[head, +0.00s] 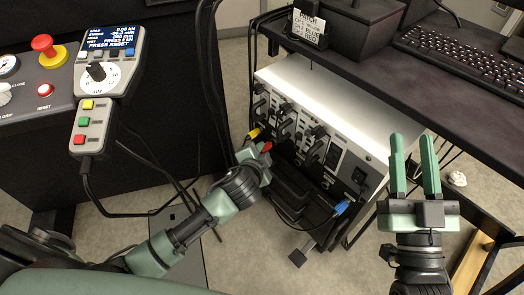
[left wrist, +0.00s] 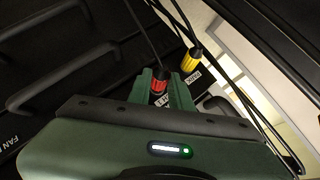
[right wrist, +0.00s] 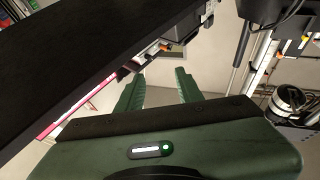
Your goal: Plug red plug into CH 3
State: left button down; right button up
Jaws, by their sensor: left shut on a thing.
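The red plug (head: 266,147) is between the fingers of my left gripper (head: 262,158), which is shut on it near the left end of the amplifier unit's front panel (head: 312,140). In the left wrist view the red plug (left wrist: 159,84) sits between the fingertips with its cable running up. The yellow plug (head: 254,134) is just beside it, near a small label. The blue plug (head: 341,207) is at the panel's lower right. The CH 3 marking is not legible, and I cannot tell whether the red plug is in a socket. My right gripper (head: 414,150) is open and empty.
A small patch card (head: 308,27) stands on the dark desk (head: 440,75) above the unit, with a keyboard (head: 465,60). A hand controller (head: 104,65) and red stop button (head: 45,45) are at left. Black cables hang close to my left gripper.

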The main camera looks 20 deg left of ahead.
pick_arm(q)
jog(key=shift+s+a, duration=0.1)
pick_arm(e)
jog(key=shift+w+f, duration=0.1)
jog(key=shift+f, duration=0.1)
